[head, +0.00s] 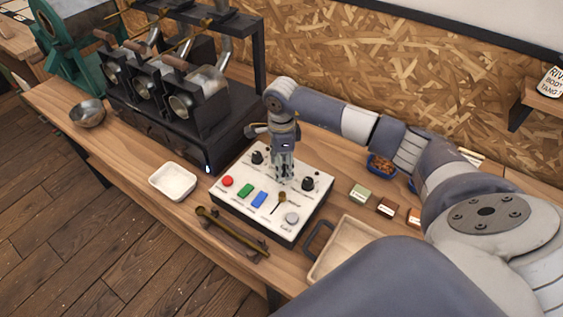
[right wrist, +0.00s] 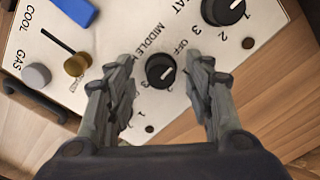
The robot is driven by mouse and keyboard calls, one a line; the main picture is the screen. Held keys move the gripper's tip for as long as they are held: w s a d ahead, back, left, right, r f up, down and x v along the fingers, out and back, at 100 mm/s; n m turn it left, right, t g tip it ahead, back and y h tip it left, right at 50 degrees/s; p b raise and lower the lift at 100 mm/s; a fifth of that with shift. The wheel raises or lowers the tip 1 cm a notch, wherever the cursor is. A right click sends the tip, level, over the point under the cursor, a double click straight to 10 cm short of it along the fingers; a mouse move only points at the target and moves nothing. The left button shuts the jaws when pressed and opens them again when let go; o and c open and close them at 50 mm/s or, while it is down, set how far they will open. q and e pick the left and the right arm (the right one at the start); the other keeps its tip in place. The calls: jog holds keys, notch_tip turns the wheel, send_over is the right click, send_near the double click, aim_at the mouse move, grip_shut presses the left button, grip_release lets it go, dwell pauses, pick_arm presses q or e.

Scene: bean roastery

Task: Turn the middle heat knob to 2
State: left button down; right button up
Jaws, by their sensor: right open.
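The white control panel (head: 233,205) stands on the bench. My right gripper (head: 284,178) points down over it, between two black knobs, and hides the middle heat knob in the head view. In the right wrist view the black middle heat knob (right wrist: 160,72), beside the "MIDDLE H" lettering, lies between the two open fingers of my right gripper (right wrist: 160,95). No finger visibly touches it. Its white mark lies on its right side; a "3" shows at its lower left, and I cannot read a "2" beside it. My left gripper is not in view.
Another black knob (right wrist: 225,10), a brass-tipped lever (right wrist: 77,65) and a grey gas button (right wrist: 36,75) sit near the fingers. A white tray (head: 173,181), the roaster (head: 165,110) and a wooden tray (head: 345,245) surround the panel.

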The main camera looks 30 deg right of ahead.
jog(key=shift+c, duration=0.9)
jog(key=c, duration=0.9)
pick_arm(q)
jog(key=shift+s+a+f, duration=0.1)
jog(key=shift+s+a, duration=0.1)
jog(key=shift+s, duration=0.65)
